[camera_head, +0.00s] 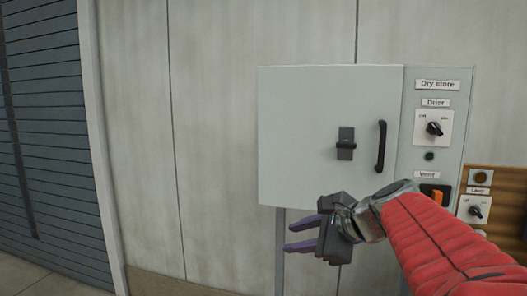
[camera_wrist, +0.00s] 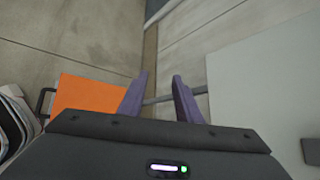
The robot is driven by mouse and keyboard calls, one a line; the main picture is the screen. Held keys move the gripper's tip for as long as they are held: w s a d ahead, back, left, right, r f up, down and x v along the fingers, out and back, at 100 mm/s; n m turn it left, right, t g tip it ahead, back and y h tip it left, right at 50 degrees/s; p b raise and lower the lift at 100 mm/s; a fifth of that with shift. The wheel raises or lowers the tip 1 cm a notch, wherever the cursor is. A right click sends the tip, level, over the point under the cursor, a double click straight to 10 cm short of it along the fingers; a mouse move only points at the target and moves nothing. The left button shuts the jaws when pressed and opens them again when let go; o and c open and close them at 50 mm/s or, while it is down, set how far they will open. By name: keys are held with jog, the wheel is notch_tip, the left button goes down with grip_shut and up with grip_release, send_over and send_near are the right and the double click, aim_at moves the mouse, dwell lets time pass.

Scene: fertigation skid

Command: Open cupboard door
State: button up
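The cupboard door (camera_head: 310,115) is a pale grey panel on the wall cabinet and looks closed. It carries a black vertical handle (camera_head: 381,146) near its right edge and a dark latch (camera_head: 346,143) just left of that. My gripper (camera_head: 287,237) is below the door's lower edge, pointing left, with its purple fingers apart and nothing between them. It touches neither handle nor latch. In the wrist view the open fingers (camera_wrist: 162,80) show at the centre, and a pale grey panel (camera_wrist: 260,80), seemingly the door, lies to the right.
A control panel (camera_head: 433,120) labelled "Dry store" with a drier knob, a green button and an orange switch adjoins the door's right side. A brown box (camera_head: 479,206) with a knob is lower right. A slatted shutter (camera_head: 45,130) is far left. An orange object (camera_wrist: 88,95) lies left in the wrist view.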

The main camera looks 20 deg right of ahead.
jog(key=s+d+r+m+t, duration=0.2)
jog(key=d+r+m, duration=0.3)
jog(key=d, duration=0.3)
jog(key=m+t+h, duration=0.5)
jog(key=m, duration=0.4)
send_near(384, 149)
jog(key=s, duration=0.5)
jog(key=shift+a, duration=0.2)
jog(key=shift+w+n, duration=0.1)
jog(key=shift+n, duration=0.2)
jog(key=shift+w+d, duration=0.2)
jog(key=shift+w, duration=2.05)
jog(key=shift+w+d, duration=0.25)
jog(key=shift+w, duration=2)
jog(key=shift+w+d, duration=0.2)
jog(key=shift+w, duration=2.05)
grip_shut()
